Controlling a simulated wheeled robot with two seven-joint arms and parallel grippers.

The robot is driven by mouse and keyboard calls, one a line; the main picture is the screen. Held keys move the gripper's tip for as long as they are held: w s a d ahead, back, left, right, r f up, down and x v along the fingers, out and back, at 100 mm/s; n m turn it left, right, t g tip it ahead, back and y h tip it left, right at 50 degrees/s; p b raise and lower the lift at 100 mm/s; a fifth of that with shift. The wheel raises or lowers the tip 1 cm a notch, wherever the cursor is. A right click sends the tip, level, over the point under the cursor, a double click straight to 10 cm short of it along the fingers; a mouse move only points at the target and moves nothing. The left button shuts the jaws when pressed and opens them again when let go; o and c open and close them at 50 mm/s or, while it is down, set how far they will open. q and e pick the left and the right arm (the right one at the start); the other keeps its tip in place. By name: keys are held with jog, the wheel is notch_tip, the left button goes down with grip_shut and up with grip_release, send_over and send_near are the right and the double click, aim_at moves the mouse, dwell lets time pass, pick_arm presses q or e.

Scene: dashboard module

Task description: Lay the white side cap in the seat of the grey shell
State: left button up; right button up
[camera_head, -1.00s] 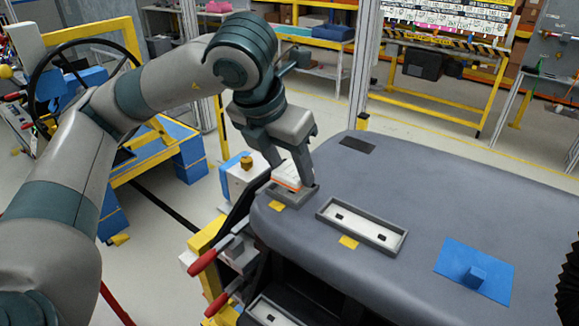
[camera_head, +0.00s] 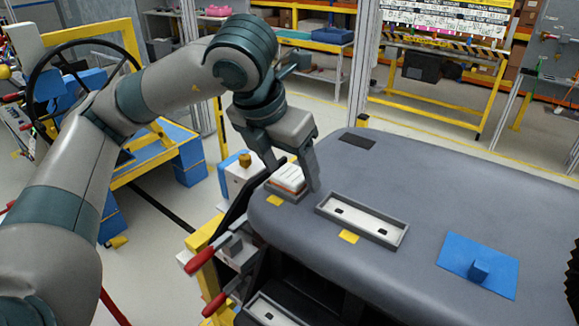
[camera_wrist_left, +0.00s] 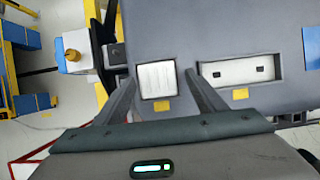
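My left gripper (camera_head: 293,174) is open around the cap, one finger on each side. In the left wrist view both fingers of this gripper (camera_wrist_left: 160,82) show, with a gap between the right finger and the cap. My right gripper is not in view.
A longer grey-rimmed recess with a white insert (camera_head: 363,218) lies just right of the cap. Red-handled clamps (camera_head: 201,260) stand at the shell's left front edge. The shell's middle is clear.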

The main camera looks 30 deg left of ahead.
pick_arm(q)
jog(key=shift+w+a+f, duration=0.15)
jog(key=shift+a+f, duration=0.05)
jog(key=shift+a, duration=0.1)
jog(key=shift+r, duration=0.1)
jog(key=shift+s+d+r, duration=0.1)
jog(key=shift+s+r, duration=0.15)
jog(key=shift+r, duration=0.15)
jog(key=b+v, duration=0.2)
jog(key=v, duration=1.4)
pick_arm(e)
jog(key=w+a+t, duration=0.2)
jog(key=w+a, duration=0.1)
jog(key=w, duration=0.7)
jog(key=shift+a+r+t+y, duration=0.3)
pick_arm(q)
jog(key=shift+r, duration=0.1)
